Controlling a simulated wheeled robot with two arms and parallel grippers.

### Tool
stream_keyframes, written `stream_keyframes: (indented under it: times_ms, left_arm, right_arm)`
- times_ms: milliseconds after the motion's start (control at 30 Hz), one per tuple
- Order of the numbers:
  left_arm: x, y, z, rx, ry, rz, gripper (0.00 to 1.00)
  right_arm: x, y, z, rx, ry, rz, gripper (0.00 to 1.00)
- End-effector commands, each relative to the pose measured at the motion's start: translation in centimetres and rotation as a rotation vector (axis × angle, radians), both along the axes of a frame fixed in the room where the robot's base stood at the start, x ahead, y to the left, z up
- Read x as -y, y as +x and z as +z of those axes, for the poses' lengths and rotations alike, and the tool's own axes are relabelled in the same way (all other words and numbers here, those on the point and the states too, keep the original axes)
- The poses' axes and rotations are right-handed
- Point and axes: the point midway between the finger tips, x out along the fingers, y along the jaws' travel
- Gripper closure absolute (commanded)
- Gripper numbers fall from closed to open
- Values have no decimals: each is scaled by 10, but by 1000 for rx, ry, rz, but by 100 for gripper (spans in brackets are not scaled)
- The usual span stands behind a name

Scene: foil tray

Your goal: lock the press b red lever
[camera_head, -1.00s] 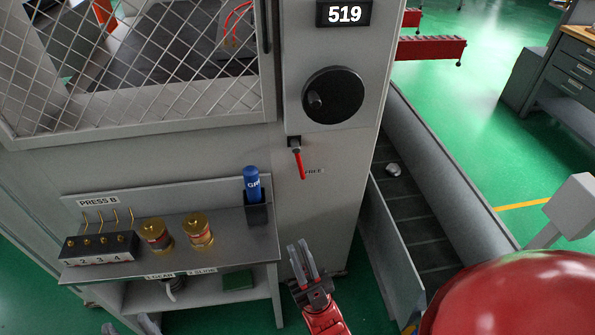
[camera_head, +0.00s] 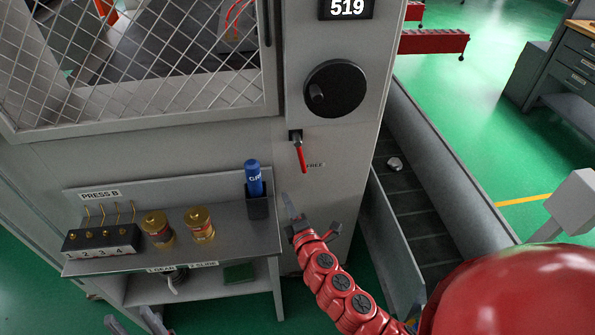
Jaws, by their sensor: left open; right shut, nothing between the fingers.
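The red lever (camera_head: 301,158) hangs down from a small dark mount on the grey press front, below the black handwheel. Its tip is beside a label reading FREE (camera_head: 315,165). My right gripper (camera_head: 289,203), on the red arm, is shut and empty. In the picture it sits below the lever and a little to its left, apart from it. My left gripper (camera_head: 131,322) shows only its fingertips at the bottom left edge, apart and empty, below the shelf unit. The rest of it is out of view.
A black handwheel (camera_head: 335,89) and a 519 display (camera_head: 346,8) are above the lever. The PRESS B shelf (camera_head: 130,255) at left holds brass cylinders (camera_head: 199,225), a numbered hook block (camera_head: 100,243) and a blue can (camera_head: 253,178) in a holder. A conveyor (camera_head: 420,225) runs at right.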

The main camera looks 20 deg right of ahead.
Motion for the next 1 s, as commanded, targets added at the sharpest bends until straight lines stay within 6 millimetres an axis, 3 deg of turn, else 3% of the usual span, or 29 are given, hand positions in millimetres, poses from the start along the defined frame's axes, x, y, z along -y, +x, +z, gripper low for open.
stream_keyframes:
  times_ms: [167,600,767,1000]
  left_arm:
    - [0,0,0,0,0,0,50]
    - [0,0,1,0,0,0,50]
    - [0,0,5,0,0,0,50]
    - [0,0,11,0,0,0,50]
  right_arm:
    - [17,1,10,10,-67,-72,100]
    - [19,5,11,11,-71,-77,100]
    - [20,24,13,14,-71,-79,100]
    - [25,69,12,14,-71,-79,100]
